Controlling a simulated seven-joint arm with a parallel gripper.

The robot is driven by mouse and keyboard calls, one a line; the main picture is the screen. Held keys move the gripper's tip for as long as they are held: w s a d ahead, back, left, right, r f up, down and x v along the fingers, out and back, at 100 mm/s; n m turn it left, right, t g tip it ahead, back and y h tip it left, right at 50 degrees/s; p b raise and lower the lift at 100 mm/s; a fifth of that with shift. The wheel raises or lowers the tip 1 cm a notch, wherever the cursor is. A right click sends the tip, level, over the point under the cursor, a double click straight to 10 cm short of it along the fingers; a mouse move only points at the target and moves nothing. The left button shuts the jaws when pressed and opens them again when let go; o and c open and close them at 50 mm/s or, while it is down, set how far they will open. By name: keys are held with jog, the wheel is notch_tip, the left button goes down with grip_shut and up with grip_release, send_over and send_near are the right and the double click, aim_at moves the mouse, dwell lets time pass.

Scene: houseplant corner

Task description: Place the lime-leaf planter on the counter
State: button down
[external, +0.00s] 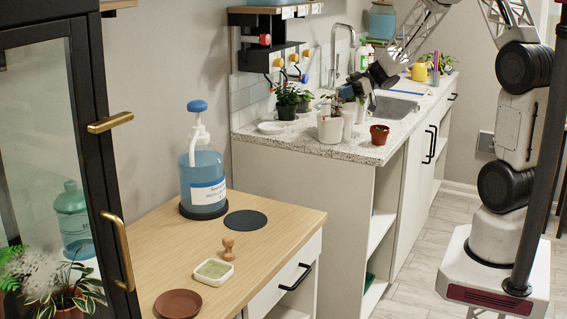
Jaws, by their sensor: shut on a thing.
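My gripper (354,91) is over the speckled counter (293,143), near its front end. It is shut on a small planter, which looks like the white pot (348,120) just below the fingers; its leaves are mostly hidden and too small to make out. I cannot tell whether this pot touches the countertop. Another white pot (330,129) with a thin plant stands close on its left. Which one has lime leaves is not clear at this size.
A terracotta pot (379,134) stands at the counter's front right edge. A dark potted plant (288,101) and white saucers (271,128) are at the left. The sink (392,105) is behind. A wooden cabinet top (255,236) holds a blue pump bottle (203,180).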

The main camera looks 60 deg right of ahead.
jog(key=shift+f, duration=1.15)
jog(key=c, duration=1.1)
grip_release()
jog(key=shift+v, duration=6.05)
jog(key=shift+w, duration=0.1)
